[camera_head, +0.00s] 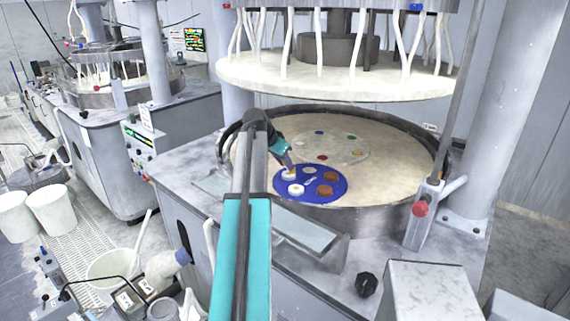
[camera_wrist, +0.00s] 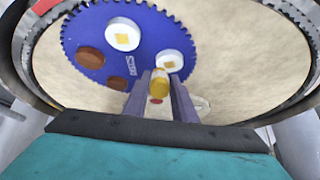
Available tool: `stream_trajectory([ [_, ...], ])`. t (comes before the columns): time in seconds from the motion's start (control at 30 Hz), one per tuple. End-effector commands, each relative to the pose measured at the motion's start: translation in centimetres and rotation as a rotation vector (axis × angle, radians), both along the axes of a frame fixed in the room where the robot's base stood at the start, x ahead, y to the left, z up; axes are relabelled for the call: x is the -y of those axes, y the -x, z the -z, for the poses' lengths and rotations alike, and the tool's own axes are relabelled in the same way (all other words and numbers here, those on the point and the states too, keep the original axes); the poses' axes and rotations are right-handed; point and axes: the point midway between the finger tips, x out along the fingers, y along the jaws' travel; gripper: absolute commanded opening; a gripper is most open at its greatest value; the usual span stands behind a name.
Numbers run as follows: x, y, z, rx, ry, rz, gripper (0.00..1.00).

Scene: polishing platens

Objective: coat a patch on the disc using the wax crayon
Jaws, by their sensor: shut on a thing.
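My gripper (camera_wrist: 161,80) is shut on the wax crayon (camera_wrist: 158,84), a short amber stick with a paler end, seen between the two fingers in the wrist view. A blue toothed carrier (camera_wrist: 150,35) lies below it. It holds a white disc (camera_wrist: 181,58) with a yellowish square patch right by the crayon's tip, another white disc (camera_wrist: 109,38) with a similar patch, and brown discs (camera_wrist: 90,60). In the head view my gripper (camera_head: 288,167) is over the left rim of the blue carrier (camera_head: 309,198). I cannot tell whether the crayon touches the disc.
The carrier rests on a cream platen (camera_head: 400,160) inside a raised dark ring wall (camera_head: 441,165). A pale second carrier (camera_head: 340,148) with coloured dots lies behind. A large upper plate (camera_head: 335,85) hangs above. A red knob (camera_head: 420,208) stands at right.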

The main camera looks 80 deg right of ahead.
Motion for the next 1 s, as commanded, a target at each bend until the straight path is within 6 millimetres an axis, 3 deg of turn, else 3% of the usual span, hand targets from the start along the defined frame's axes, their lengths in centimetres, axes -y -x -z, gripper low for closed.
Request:
stream_trajectory([
  [0.7,0.0,0.0,-4.9,0.000,0.001,-0.001,0.02],
  [1.0,0.0,0.0,-5.3,0.000,0.000,0.000,0.02],
])
